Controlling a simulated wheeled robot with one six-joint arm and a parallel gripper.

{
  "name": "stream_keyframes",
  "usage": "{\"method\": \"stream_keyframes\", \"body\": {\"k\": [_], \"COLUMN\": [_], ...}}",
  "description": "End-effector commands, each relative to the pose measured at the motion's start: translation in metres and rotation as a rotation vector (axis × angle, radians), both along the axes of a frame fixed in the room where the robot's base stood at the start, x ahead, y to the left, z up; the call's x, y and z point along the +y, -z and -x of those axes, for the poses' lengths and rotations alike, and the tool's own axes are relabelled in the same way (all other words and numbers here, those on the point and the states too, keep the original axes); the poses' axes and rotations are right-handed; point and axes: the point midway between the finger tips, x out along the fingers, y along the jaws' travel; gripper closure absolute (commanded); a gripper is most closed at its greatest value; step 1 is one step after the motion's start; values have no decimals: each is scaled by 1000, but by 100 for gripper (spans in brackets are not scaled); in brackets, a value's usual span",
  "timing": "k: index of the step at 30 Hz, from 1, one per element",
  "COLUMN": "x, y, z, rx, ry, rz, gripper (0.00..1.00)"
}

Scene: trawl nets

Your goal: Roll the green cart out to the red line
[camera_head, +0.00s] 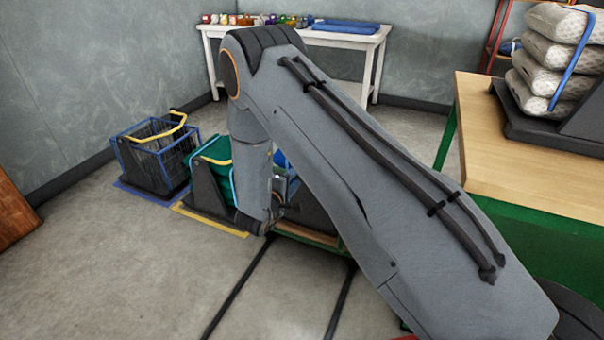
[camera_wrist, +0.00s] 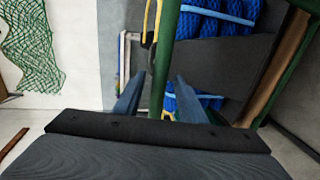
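The green cart (camera_head: 312,238) stands on the floor behind my arm in the head view. In the wrist view, a green bar (camera_wrist: 164,70) of the cart runs between the two fingers of my gripper (camera_wrist: 160,82). The fingers are apart, with gaps visible on both sides of the bar. Blue net bundles (camera_wrist: 215,22) with light blue straps lie beside the bar, by a dark panel.
Two dark rails (camera_head: 240,285) run along the floor toward me. A wooden-topped table (camera_head: 500,150) is at the right, a white table (camera_head: 345,40) at the back.

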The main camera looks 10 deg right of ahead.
Motion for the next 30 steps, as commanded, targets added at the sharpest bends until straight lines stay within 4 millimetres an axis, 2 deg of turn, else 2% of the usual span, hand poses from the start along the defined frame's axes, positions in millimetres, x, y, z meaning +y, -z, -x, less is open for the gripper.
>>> {"method": "stream_keyframes", "body": {"k": [9,14,22,28,30], "x": [-26,-31,-31,-31,-31], "y": [9,11,11,11,11], "z": [-37,-45,-46,-46,-46], "rx": [-1,0,0,0,0], "ry": [1,-1,-2,-1,-1], "rz": [-1,-2,-2,-2,-2], "gripper": [63,63,63,97,100]}}
